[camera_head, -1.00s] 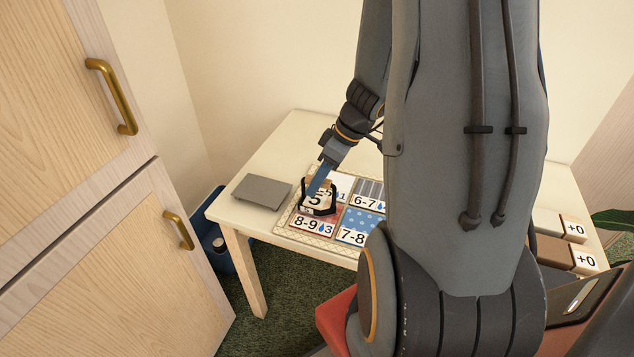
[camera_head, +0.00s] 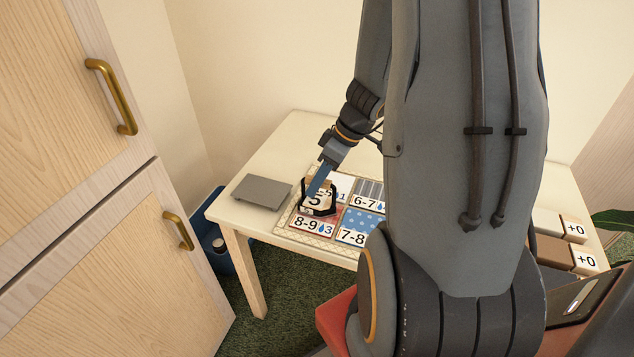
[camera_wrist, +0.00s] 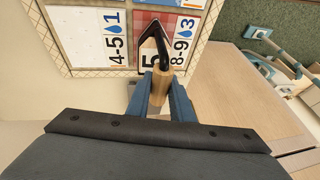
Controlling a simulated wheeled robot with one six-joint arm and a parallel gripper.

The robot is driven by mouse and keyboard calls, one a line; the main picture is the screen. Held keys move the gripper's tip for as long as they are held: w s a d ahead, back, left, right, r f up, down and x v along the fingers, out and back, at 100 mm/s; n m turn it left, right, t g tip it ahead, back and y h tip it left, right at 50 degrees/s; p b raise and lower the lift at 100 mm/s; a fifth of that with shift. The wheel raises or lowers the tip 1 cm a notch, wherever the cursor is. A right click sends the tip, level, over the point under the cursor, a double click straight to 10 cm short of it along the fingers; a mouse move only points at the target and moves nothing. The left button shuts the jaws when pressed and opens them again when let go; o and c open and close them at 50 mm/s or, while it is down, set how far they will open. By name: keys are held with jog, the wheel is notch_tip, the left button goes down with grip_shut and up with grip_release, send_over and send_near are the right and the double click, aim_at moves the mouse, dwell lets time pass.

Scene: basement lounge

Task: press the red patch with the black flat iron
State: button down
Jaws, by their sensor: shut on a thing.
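The black flat iron (camera_head: 333,197) has a wooden handle (camera_wrist: 160,88) and a label reading 5. My gripper (camera_head: 318,190) is shut on the handle; in the wrist view both blue fingers (camera_wrist: 161,82) flank it. The red patch (camera_head: 329,219) is checked, with a card reading 8-9 and 3 beside a drop. It also shows in the wrist view (camera_wrist: 180,22). The iron is over the red patch and hides part of it; I cannot tell whether its sole touches the cloth.
The patterned board (camera_head: 285,232) also carries a white patch, a striped patch (camera_head: 369,190) and a blue dotted patch (camera_head: 360,219). A grey plate (camera_head: 262,192) lies left of it on the table (camera_head: 300,130). Blocks marked +0 (camera_head: 585,261) stand right. A wooden cabinet (camera_head: 100,250) is at left.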

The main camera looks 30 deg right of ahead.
jog(key=shift+s, duration=0.1)
jog(key=shift+r+p, duration=1.55)
jog(key=shift+r, duration=1.45)
